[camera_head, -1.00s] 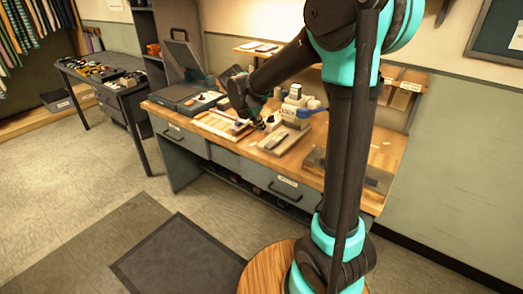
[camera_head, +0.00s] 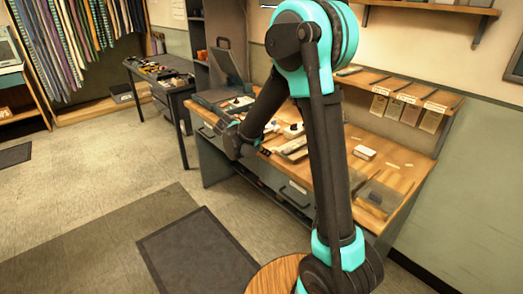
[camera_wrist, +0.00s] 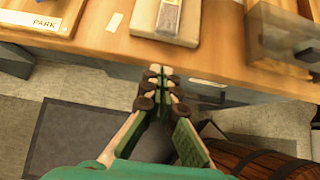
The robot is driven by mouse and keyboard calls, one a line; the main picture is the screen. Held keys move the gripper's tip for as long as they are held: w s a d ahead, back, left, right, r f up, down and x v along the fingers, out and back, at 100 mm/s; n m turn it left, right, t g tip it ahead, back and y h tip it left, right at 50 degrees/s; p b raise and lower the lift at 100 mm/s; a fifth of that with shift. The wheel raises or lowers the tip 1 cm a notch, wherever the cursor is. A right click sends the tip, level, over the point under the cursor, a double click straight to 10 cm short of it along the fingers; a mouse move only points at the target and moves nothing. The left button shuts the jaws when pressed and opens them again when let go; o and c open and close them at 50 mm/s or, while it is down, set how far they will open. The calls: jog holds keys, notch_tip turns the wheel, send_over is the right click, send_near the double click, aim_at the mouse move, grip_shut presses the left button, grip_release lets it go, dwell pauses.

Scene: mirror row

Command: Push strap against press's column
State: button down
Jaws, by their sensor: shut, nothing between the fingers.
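A flat grey strip, which looks like the strap (camera_wrist: 170,14), lies on a pale base plate (camera_wrist: 188,38) at the top of the wrist view. In the head view the pale plate (camera_head: 292,147) shows beside my arm. The press's column is hidden behind my arm or out of frame, so I cannot tell how far the strap is from it. My gripper (camera_wrist: 160,72) is shut and empty, in front of the bench edge and apart from the strap. In the head view my gripper (camera_head: 264,151) is small and partly unclear.
A wooden tray marked PARK (camera_wrist: 40,24) lies left of the plate. A clear box (camera_wrist: 280,35) stands to the right at the bench edge. The wooden bench top (camera_wrist: 115,43) has bare room between. A drawer front (camera_head: 294,190) sits below; a dark mat (camera_head: 195,255) covers the floor.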

aim_at(291, 148)
jog(key=shift+w+d+f, duration=0.4)
jog(key=shift+w+d, duration=0.2)
jog(key=shift+d, duration=0.25)
jog(key=shift+w+d+f, duration=0.35)
jog(key=shift+w+d, duration=0.3)
jog(key=shift+d, duration=0.2)
jog(key=shift+w+d+f, duration=0.4)
jog(key=shift+w+d, duration=0.2)
jog(key=shift+d, duration=0.25)
jog(key=w+d, duration=0.2)
jog(key=d, duration=0.1)
jog(key=w+d, duration=0.2)
jog(key=shift+d, duration=0.25)
jog(key=shift+s+a, duration=0.1)
jog(key=shift+a, duration=0.05)
